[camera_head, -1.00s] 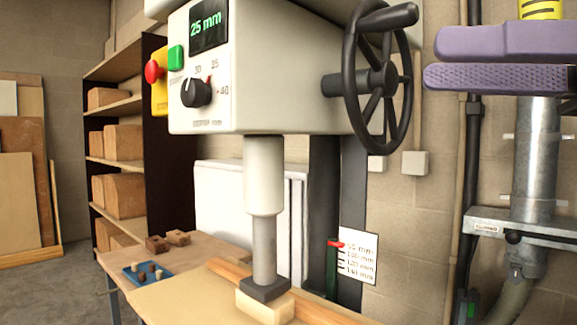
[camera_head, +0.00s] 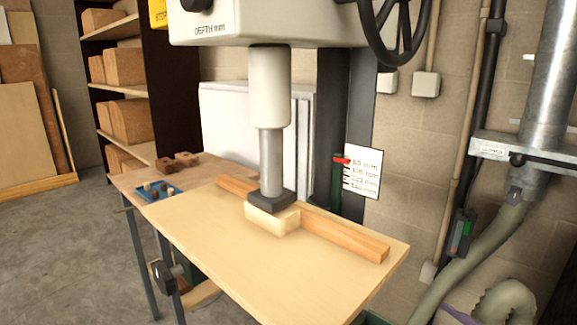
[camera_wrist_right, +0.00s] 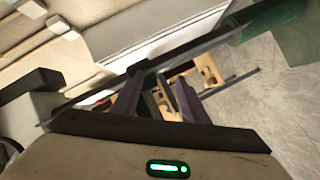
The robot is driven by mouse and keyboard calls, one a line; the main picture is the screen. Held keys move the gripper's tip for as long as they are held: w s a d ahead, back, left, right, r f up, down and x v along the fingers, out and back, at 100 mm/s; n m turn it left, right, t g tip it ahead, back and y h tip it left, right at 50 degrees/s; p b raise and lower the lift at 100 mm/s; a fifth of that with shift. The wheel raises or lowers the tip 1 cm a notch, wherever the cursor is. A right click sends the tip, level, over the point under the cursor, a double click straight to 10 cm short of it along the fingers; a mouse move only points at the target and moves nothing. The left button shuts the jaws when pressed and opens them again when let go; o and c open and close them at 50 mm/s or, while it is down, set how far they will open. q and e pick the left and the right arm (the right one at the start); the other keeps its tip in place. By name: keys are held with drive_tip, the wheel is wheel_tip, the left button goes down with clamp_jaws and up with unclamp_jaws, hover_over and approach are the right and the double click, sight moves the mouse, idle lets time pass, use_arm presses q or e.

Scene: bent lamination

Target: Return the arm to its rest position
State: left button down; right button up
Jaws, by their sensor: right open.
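My right gripper (camera_wrist_right: 157,88) shows in the right wrist view with its two dark purple fingers spread apart. Nothing is held between them; a box-like wooden thing (camera_wrist_right: 200,75) shows in the background beyond them. In the head view, only a small purplish patch shows at the bottom right edge, and I cannot tell whether it is part of my right gripper. My left gripper is in neither view.
A press with a grey ram (camera_head: 271,165) stands over a table (camera_head: 220,240). Its dark foot touches a pale wood block (camera_head: 272,219) beside a long wooden strip (camera_head: 345,237). A handwheel (camera_head: 397,30) sticks out at the upper right. A grey hose (camera_head: 470,255) hangs right.

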drive_tip(key=s+d+f+m+g+h, duration=0.2)
drive_tip(key=s+d+f+g, duration=0.15)
drive_tip(key=s+f, duration=0.75)
drive_tip(key=s+d+f+m+g+h, duration=0.3)
drive_tip(key=s+f+g, duration=0.1)
drive_tip(key=s+f, duration=0.7)
drive_tip(key=a+f+m+t+y, duration=0.1)
drive_tip(key=a+m, duration=0.7)
drive_tip(key=a, duration=1.3)
drive_tip(key=shift+s+f+y, duration=0.35)
drive_tip(key=shift+f+y, duration=0.35)
drive_tip(key=shift+f, duration=0.1)
